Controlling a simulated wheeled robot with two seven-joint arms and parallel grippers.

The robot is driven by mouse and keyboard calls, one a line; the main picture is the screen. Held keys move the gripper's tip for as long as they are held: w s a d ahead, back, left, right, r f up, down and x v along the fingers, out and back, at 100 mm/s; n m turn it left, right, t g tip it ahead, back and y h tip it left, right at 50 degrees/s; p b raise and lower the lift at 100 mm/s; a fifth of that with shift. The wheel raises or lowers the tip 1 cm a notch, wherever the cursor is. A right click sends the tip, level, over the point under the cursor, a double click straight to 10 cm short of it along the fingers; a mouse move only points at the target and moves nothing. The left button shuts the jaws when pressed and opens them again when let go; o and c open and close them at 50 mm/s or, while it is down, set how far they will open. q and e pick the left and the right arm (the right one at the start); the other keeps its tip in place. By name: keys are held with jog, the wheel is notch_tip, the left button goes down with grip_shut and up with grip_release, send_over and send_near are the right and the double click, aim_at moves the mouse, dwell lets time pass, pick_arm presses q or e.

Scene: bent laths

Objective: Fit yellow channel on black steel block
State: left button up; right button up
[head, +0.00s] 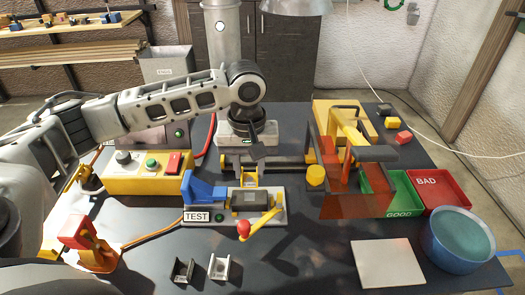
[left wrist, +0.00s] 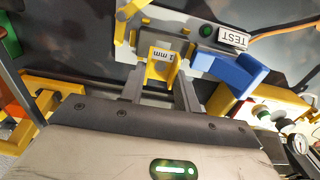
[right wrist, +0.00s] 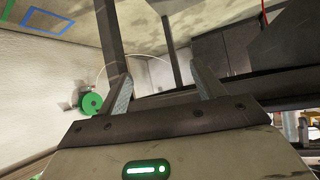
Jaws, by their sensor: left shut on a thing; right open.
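My left gripper (head: 250,170) is shut on a small yellow channel (head: 249,181). The black steel block (head: 253,200) lies on the light plate of the TEST fixture (head: 275,216), beside a blue part. The held channel is just behind the block in the head view; a gap between them is hard to judge. My right gripper (right wrist: 158,82) is open and empty in the right wrist view, facing the wall side.
A red-knobbed yellow lever (head: 254,233) sticks out at the fixture's front. A dark and a silver channel (head: 219,267) lie in front. Right are a press with orange guards (head: 353,200), green GOOD (head: 405,208) and red BAD (head: 440,190) trays, a blue bowl (head: 460,260) and a white tile (head: 387,263).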

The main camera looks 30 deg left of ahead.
aim_at(249, 180)
pick_arm(q)
jog(key=shift+f, duration=0.25)
jog(key=b, duration=0.1)
jog(key=f+b, duration=0.1)
jog(key=shift+s+f+b, duration=0.1)
jog(key=shift+s+b, duration=0.15)
jog(key=shift+b, duration=0.05)
jog(key=shift+f+b, duration=0.2)
jog(key=shift+b, duration=0.15)
jog(key=shift+f, duration=1.15)
pick_arm(e)
jog(key=shift+s+a+f, duration=0.15)
jog(key=shift+s+f, duration=0.05)
jog(key=shift+f, duration=0.25)
jog(key=shift+s+a+f, duration=0.1)
jog(key=shift+s+f, duration=0.05)
jog(key=shift+f, duration=0.25)
pick_arm(q)
jog(key=shift+p, duration=0.95)
pick_arm(e)
jog(key=shift+w+r, duration=0.15)
jog(key=shift+r, duration=0.75)
pick_arm(q)
jog(key=shift+f+p, duration=0.15)
jog(key=shift+p, duration=0.6)
pick_arm(e)
jog(key=shift+r, duration=0.75)
jog(key=shift+f, duration=0.1)
